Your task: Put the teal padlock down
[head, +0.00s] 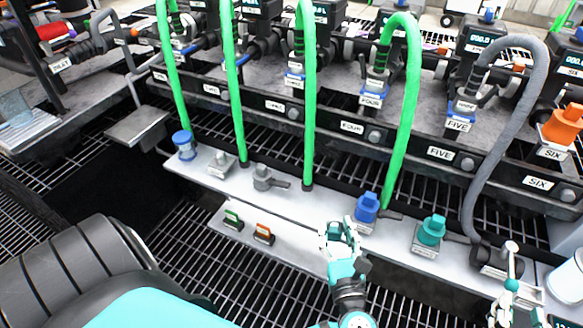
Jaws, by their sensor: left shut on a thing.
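My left gripper (340,232) is shut over the front ledge, near its front edge, left of the blue capped fitting. The teal padlock is in its fingers, but it is small and mostly hidden by them; I cannot tell whether it touches the ledge. A green padlock-like piece (233,219) and an orange one (263,233) sit on the lower grey shelf (305,255), left of my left gripper. My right gripper (515,308) is at the lower right, partly cut off by the frame; its fingers are unclear.
A blue fitting (367,208) and a teal fitting (431,230) stand on the ledge (325,203). Green hoses (309,100) and a grey hose (505,135) come down to it. A white cup (567,279) is at the right. The lower shelf is bare between the orange piece and my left gripper.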

